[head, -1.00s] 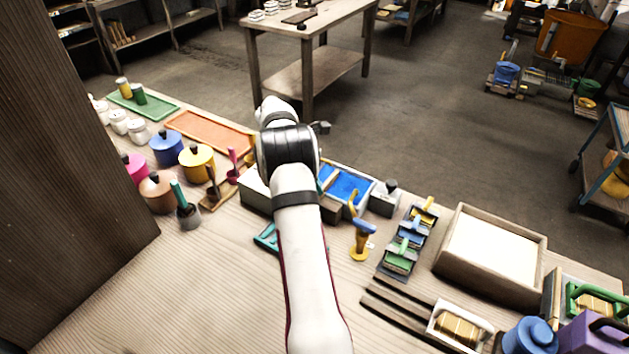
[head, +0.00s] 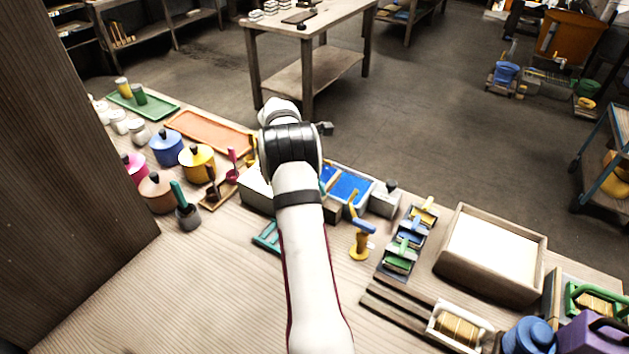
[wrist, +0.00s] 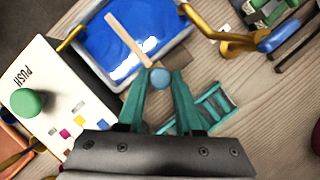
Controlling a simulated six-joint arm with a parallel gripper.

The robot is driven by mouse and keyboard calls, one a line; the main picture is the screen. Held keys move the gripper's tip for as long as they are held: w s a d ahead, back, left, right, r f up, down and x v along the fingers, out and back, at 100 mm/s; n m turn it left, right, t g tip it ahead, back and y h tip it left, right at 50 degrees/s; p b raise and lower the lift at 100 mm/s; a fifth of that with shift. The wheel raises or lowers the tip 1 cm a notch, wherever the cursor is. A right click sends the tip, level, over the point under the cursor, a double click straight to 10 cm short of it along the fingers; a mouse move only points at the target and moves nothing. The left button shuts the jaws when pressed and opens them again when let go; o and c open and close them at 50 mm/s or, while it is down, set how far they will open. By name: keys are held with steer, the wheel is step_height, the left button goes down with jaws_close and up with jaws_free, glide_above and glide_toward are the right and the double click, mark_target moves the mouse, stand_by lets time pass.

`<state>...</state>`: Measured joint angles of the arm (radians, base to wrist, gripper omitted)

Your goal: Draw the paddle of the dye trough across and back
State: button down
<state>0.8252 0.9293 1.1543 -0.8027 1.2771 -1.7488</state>
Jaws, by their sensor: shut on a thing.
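The dye trough (wrist: 165,14) is a pale tray of bright blue dye with a yellow handle at each end; in the head view (head: 366,187) my arm hides part of it. The paddle (wrist: 127,39) is a light wooden bar lying slantwise over the dye, its near end over the near rim. A round blue knob (wrist: 160,75) is at its near end. My gripper (wrist: 160,83), with teal fingers, is shut on the knob at the trough's near side. In the head view my gripper is hidden behind my arm.
A white box with a green button (wrist: 27,102) marked PUSH stands left of the trough. A teal rack (wrist: 207,112) lies close right of my fingers. A yellow stand with a blue lever (head: 359,240) is nearby. Bare tabletop (head: 190,290) lies at the front left.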

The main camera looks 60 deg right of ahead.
steer(key=shift+s, duration=1.95)
steer(key=c, duration=0.6)
jaws_free()
steer(key=v, duration=1.6)
steer(key=shift+f, duration=0.1)
